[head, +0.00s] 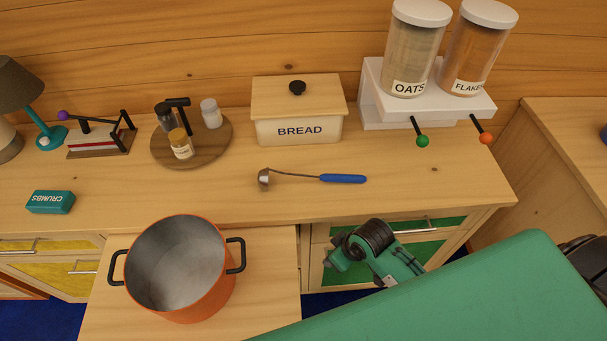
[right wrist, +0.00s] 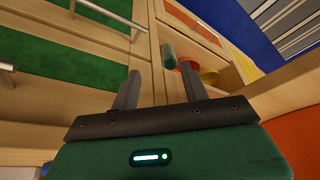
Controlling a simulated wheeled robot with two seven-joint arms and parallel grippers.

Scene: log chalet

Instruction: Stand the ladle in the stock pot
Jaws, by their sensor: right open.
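The ladle (head: 285,174) lies flat on the counter, its steel bowl at the left and its blue handle (head: 343,179) at the right. The orange stock pot (head: 185,272) stands upright and empty on a lower wooden surface in front of the counter; an orange patch at the right edge of the right wrist view looks like its side. My right gripper (right wrist: 158,88) is open and empty, pointing toward the drawer fronts. In the head view its wrist is right of the pot and below the counter's front edge; its fingertips are hidden there. My left gripper is not in view.
A bread box (head: 297,130) stands behind the ladle. The dispenser stand (head: 375,107) holds oats and flakes jars. Counter around the ladle is clear.

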